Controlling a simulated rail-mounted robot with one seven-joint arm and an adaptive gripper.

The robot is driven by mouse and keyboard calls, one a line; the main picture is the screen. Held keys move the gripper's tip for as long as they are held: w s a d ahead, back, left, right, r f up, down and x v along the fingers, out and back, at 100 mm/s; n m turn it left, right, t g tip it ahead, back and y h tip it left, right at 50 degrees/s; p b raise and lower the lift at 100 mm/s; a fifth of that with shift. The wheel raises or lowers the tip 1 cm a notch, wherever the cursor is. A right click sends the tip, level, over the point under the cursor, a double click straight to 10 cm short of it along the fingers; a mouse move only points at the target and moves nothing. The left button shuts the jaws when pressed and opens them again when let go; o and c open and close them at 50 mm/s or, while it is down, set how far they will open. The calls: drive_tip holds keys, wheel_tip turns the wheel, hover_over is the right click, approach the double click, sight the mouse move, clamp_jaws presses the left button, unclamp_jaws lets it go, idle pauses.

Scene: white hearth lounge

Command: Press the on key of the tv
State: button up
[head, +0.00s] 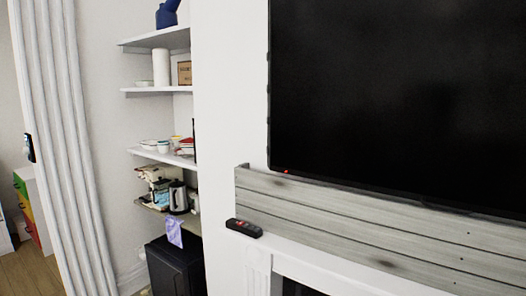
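The tv (400,95) is a large black screen on the white wall, filling the upper right of the head view. Its screen is dark. A small red light (285,171) shows at its lower left corner. I cannot make out a labelled on key. A black remote (244,228) with a small red mark lies on the white mantel ledge, below and left of the tv. My gripper is not in view.
A grey wooden plank panel (370,225) runs below the tv along the mantel (310,262). Left of the wall, shelves (160,90) hold several items, with a kettle (178,197) and a black cabinet (175,268) lower down. A pale curtain (62,140) hangs farther left.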

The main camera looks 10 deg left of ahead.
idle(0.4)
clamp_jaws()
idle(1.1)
